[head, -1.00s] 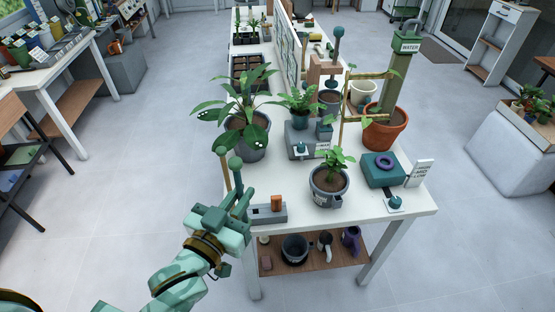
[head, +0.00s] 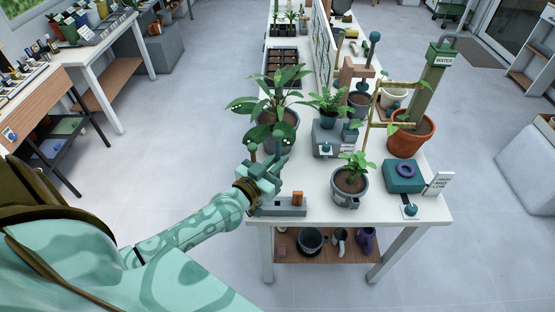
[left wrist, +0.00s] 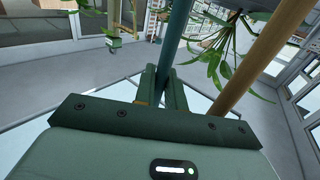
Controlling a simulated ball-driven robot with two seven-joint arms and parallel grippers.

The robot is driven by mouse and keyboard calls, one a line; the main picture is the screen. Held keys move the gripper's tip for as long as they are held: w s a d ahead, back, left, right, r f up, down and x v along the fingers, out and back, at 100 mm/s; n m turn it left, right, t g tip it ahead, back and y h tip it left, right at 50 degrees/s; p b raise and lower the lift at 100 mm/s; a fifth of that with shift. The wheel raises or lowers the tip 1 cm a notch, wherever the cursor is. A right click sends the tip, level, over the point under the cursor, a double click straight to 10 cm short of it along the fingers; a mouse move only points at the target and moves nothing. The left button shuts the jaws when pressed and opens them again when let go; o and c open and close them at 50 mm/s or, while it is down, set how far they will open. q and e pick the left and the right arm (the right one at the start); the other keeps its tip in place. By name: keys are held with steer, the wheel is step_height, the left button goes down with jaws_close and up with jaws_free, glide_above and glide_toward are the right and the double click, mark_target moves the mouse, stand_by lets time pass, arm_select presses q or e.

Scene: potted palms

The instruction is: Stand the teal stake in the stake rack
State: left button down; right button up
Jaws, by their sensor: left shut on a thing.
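The teal stake (left wrist: 176,40) runs up between the fingers of my left gripper (left wrist: 165,88), which is shut on it. In the head view my left gripper (head: 270,172) is above the left end of the stake rack (head: 283,209), a grey block at the table's near left corner. The teal stake's top (head: 281,150) shows just above the gripper. Its lower end is hidden, so I cannot tell whether it touches the rack. A tan stake (left wrist: 252,72) rises beside the teal one. My right gripper is not in view.
An orange block (head: 298,198) is at the rack. A large-leaved potted plant (head: 280,92) stands close behind my gripper, and a smaller potted plant (head: 350,182) to its right. A teal box (head: 404,176) is farther right. The floor left of the table is clear.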

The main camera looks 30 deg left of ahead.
mark_target(277, 176)
arm_select(q)
steer(key=shift+s+r+p, duration=0.15)
steer(key=shift+p, duration=0.25)
step_height(277, 176, down, 6)
steer(key=b, duration=0.5)
steer(key=shift+p, duration=0.4)
stand_by(0.6)
stand_by(0.3)
steer(key=shift+f+b, duration=1.7)
steer(key=shift+f, duration=0.6)
steer(key=c, duration=0.9)
jaws_free()
steer(key=shift+r, duration=0.15)
